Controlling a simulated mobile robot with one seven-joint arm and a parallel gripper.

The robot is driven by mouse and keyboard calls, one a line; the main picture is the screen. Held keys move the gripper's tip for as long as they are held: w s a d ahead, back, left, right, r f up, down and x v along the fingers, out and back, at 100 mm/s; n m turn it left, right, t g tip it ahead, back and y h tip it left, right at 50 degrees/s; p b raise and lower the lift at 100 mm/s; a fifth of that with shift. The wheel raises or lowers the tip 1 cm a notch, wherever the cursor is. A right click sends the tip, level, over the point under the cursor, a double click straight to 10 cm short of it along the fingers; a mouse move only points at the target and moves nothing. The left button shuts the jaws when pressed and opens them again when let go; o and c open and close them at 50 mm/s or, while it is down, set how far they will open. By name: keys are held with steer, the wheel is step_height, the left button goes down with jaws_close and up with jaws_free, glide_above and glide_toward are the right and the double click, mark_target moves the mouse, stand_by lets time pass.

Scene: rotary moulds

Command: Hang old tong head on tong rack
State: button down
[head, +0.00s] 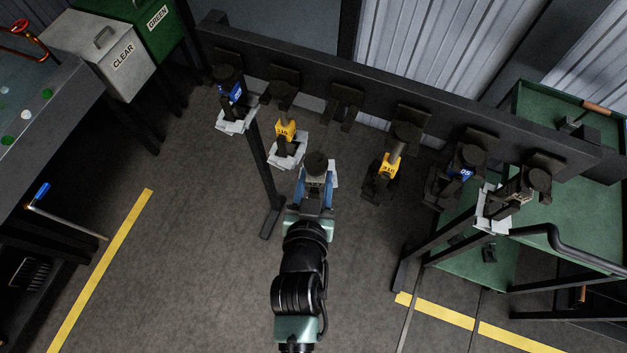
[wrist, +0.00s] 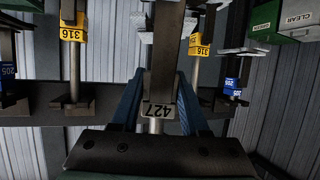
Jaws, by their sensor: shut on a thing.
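My gripper (head: 315,194) is shut on a tong head (head: 317,164) with a dark round top and pale plates. In the wrist view the held head carries a grey label reading 427 (wrist: 158,111), upside down between my blue fingers (wrist: 158,100). The tong rack (head: 375,92) is a dark beam across the back. Its empty hook (head: 343,103) lies between two yellow-labelled heads, and the held head is in front of and below it, apart from the rack. In the wrist view the held head covers the middle of the rack.
Yellow-labelled heads (head: 285,130) (head: 388,166) hang either side of the empty hook. Blue-labelled heads (head: 232,93) (head: 462,172) hang farther out, and a grey one (head: 508,198) hangs at right. A rack leg (head: 262,165) stands left of my gripper. A green table (head: 575,215) is at right.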

mark_target(316, 174)
steer(key=w+d, duration=0.3)
steer(key=w, duration=0.9)
steer(key=shift+d, duration=0.4)
stand_by(0.7)
steer(key=shift+w, duration=0.15)
steer(key=shift+f+b, duration=0.35)
steer(key=shift+b, duration=0.25)
stand_by(0.5)
steer(key=shift+c, duration=1.6)
jaws_free()
steer(key=b+v, duration=0.3)
steer(key=v, duration=1)
